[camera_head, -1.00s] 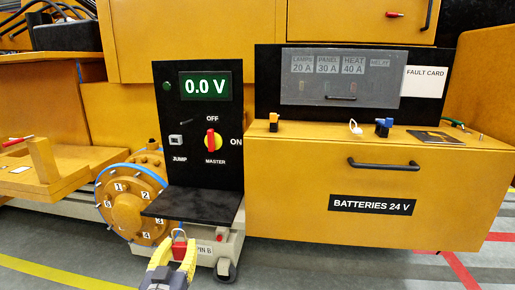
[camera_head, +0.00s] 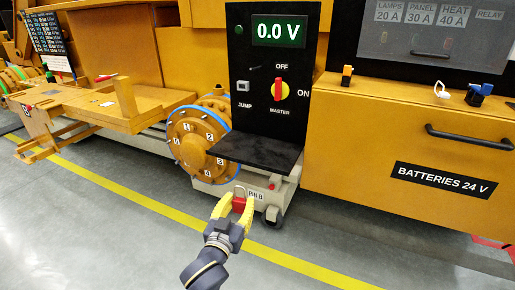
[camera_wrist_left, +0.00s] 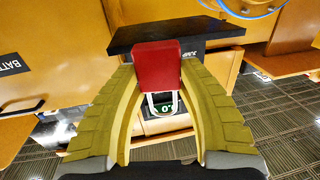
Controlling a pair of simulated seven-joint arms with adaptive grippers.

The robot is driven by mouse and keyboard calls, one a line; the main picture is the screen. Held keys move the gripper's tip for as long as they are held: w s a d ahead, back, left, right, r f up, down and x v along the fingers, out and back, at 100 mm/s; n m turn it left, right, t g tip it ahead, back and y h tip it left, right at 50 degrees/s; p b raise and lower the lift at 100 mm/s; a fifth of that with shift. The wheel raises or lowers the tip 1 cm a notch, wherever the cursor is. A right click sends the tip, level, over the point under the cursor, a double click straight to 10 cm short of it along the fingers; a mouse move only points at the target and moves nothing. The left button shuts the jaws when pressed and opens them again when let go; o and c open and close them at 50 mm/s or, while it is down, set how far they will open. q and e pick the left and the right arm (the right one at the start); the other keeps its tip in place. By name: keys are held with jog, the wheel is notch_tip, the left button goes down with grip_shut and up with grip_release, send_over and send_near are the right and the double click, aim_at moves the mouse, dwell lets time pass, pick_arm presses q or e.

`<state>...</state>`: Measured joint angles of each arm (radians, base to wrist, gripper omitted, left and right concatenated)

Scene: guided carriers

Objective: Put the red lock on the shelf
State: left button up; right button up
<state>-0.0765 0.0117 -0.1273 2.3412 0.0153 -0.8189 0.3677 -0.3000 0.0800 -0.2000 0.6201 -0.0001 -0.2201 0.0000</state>
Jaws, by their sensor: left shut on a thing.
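A red lock (camera_head: 238,204) with a pale metal shackle is held between the yellow fingers of my left gripper (camera_head: 236,207). The left wrist view shows the lock's red body (camera_wrist_left: 158,66) between the fingers (camera_wrist_left: 159,78), its shackle loop seemingly empty. A black shelf (camera_head: 255,152) sticks out below the black switch panel. In the head view the gripper and lock are lower in the picture than the shelf, in front of the pale base labelled PIN B. The shelf (camera_wrist_left: 122,38) also shows behind the lock in the wrist view. My right gripper is not in view.
The switch panel (camera_head: 270,62) rises behind the shelf. An orange numbered hub (camera_head: 193,140) is left of it, and the orange batteries box (camera_head: 400,140) is to the right. A caster wheel (camera_head: 272,216) is below. Open floor lies in front.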

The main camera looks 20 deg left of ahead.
pick_arm(q)
jog(key=shift+r, duration=2.55)
jog(key=shift+r, duration=0.1)
notch_tip(320, 180, up, 2)
jog(key=shift+s, duration=0.1)
jog(key=s+f, duration=1)
jog(key=f, duration=0.1)
jog(key=w+r, duration=0.4)
jog(key=r, duration=0.1)
jog(key=w+r, duration=0.2)
jog(key=shift+w+a+r, duration=0.15)
jog(key=shift+a+r, duration=0.05)
jog(key=shift+r, duration=0.15)
jog(key=w+a+r+m+h, duration=0.1)
jog(key=w+a+r, duration=0.1)
jog(key=w+r, duration=0.5)
jog(key=w+a+r+h, duration=0.1)
jog(key=w+r, duration=0.2)
jog(key=w, duration=0.7)
jog(key=w+a+f, duration=0.1)
jog(key=w+f, duration=0.3)
jog(key=f, duration=0.1)
jog(key=shift+f+m+h, duration=0.15)
jog(key=shift+m+h, duration=0.25)
